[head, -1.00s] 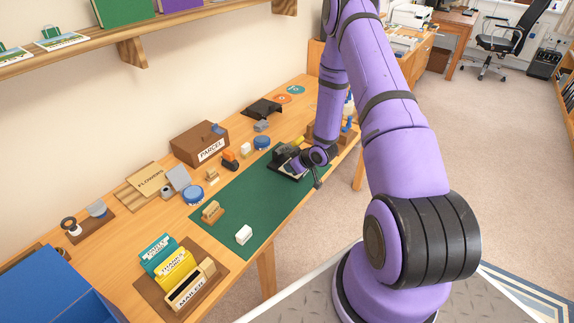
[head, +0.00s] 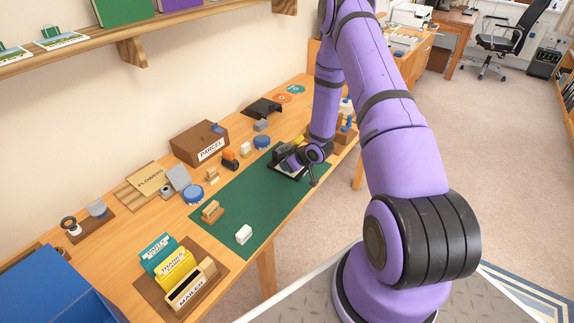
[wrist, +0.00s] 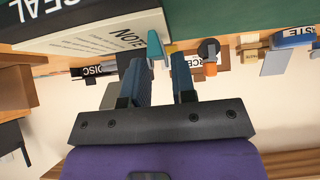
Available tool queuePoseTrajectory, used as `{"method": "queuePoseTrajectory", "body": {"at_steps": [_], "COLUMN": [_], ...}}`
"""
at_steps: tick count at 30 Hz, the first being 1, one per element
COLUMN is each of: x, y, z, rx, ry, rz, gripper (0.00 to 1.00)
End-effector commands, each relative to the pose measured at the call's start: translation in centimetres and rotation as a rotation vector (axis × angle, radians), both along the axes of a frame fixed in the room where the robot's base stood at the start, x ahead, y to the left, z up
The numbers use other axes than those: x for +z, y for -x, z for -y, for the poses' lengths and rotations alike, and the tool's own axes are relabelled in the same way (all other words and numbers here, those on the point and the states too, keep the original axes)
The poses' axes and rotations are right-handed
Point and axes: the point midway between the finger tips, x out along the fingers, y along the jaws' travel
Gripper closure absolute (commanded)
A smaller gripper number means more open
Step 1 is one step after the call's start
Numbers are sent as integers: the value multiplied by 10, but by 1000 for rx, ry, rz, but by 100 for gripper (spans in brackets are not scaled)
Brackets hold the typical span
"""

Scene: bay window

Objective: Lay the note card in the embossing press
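The embossing press (head: 279,170), with a black base, stands at the far end of the green mat. Its black part marked "SEAL" (wrist: 75,7) fills the wrist view's top left corner. The pale note card (wrist: 90,38), printed "NOTE", lies flat against that black part in the wrist view; whether it is fully seated I cannot tell. My gripper (head: 293,162) is at the press in the head view, partly hiding it. In the wrist view my gripper's (wrist: 163,62) two fingers stand apart with a gap, and the card is beside them, not visibly between them.
The green mat (head: 235,192) holds a stamp (head: 212,211) and a white block (head: 243,235), with bare room between. A brown parcel box (head: 199,143) and blue round tins (head: 193,195) stand along the wall side. A card holder (head: 187,292) is at the near end.

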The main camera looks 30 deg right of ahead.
Motion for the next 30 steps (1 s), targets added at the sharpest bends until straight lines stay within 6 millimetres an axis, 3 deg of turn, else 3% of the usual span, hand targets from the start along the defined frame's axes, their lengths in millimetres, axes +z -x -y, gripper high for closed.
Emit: {"method": "queuePoseTrajectory", "body": {"at_steps": [12, 18, 26, 30], "x": [56, 75, 97, 136], "y": [52, 70, 72, 62], "z": [20, 26, 29, 31], "rx": [-3, -1, -6, -30], "ry": [1, 1, 32, 111], "rz": [0, 0, -8, -32], "gripper": [75, 75, 75, 75]}}
